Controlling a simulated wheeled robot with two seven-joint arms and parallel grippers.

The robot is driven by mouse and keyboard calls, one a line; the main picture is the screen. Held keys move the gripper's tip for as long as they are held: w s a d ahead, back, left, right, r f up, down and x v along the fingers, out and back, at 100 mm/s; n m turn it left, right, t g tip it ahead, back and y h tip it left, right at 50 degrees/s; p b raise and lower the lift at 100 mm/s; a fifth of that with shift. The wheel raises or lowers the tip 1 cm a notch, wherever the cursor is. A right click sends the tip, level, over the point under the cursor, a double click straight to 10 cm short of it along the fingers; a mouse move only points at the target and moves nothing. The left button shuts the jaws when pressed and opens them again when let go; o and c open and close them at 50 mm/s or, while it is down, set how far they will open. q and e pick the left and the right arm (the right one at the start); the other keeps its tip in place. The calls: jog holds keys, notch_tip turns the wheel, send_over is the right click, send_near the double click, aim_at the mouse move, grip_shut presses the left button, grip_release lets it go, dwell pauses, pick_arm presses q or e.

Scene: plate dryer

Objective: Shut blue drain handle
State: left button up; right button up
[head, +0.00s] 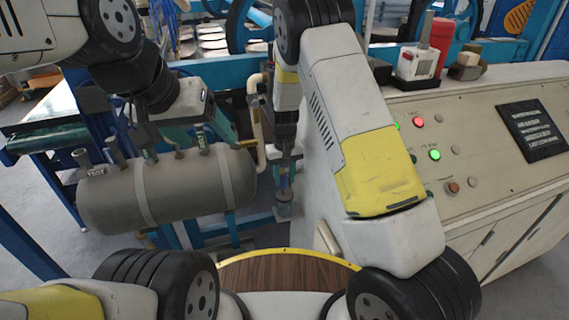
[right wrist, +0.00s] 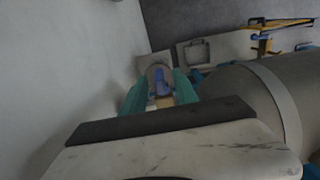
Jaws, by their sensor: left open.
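The blue drain handle (right wrist: 160,80) shows in the right wrist view between the two teal fingers of my right gripper (right wrist: 159,90). Gaps show beside the handle, and I cannot tell whether either finger touches it. In the head view the right gripper (head: 284,165) points down, right of the grey tank (head: 190,190), with a small blue part of the handle (head: 283,184) at its tips. My left gripper (head: 176,146) is open above the tank's top, near its pipe stubs, and appears empty.
A cream control panel (head: 490,115) with lit red and green buttons stands at the right, close beside my right arm. A bent cream pipe (head: 258,130) rises between the tank and my right gripper. A round wooden top with a yellow rim (head: 290,272) is in front.

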jog(key=shift+f, duration=0.4)
grip_shut()
jog(key=shift+d, duration=0.1)
jog(key=shift+y, duration=0.7)
